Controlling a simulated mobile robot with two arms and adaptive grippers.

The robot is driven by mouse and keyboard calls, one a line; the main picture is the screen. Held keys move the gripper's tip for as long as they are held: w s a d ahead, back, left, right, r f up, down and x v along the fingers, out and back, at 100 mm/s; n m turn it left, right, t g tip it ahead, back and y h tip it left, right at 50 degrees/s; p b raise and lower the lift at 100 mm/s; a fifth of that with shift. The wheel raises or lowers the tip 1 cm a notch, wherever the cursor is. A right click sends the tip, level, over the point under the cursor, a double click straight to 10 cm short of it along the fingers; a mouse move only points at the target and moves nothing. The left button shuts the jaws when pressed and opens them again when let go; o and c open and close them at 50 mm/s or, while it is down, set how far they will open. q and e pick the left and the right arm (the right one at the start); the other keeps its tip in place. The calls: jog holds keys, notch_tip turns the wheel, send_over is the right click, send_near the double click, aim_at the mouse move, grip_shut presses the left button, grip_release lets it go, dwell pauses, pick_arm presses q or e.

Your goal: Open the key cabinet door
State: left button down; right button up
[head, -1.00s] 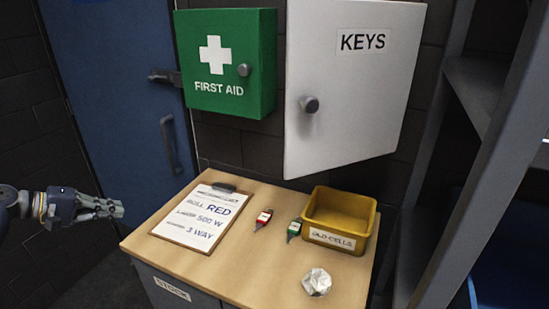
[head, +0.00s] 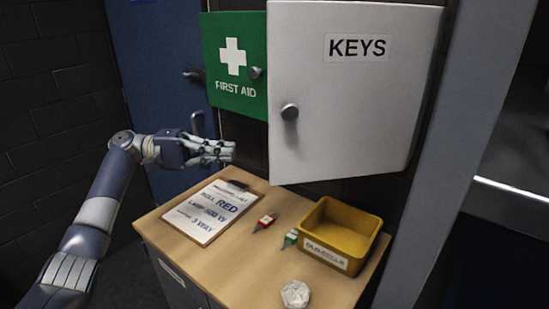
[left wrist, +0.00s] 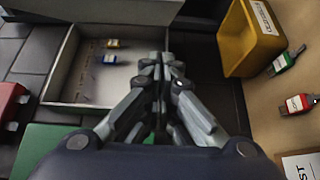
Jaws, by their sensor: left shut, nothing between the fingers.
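The white key cabinet door, lettered KEYS (head: 350,90), stands ajar. A round grey knob (head: 290,112) sits near its left edge. In the left wrist view the pale cabinet interior (left wrist: 85,75) shows, with a yellow tag (left wrist: 116,44) and a blue tag (left wrist: 107,59) inside; the door (left wrist: 95,10) seems to be the pale panel at the top. How wide it stands open is hard to judge. My left gripper (head: 231,150) is shut and empty, left of and below the knob, apart from the door. It also shows in the wrist view (left wrist: 160,60). My right gripper is out of view.
A green first aid box (head: 232,62) is left of the door, partly covered by it. The worktop (head: 225,265) below holds a clipboard (head: 205,212), a red tag (head: 265,221), a green tag (head: 290,238), a yellow bin (head: 345,235) and crumpled paper (head: 295,294). A grey upright (head: 465,120) stands at right.

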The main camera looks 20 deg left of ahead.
pick_arm(q)
jog(key=s+d+p, duration=0.1)
jog(key=d+p, duration=0.5)
jog(key=d, duration=0.4)
jog(key=shift+s+d, duration=0.15)
jog(key=shift+s, duration=0.15)
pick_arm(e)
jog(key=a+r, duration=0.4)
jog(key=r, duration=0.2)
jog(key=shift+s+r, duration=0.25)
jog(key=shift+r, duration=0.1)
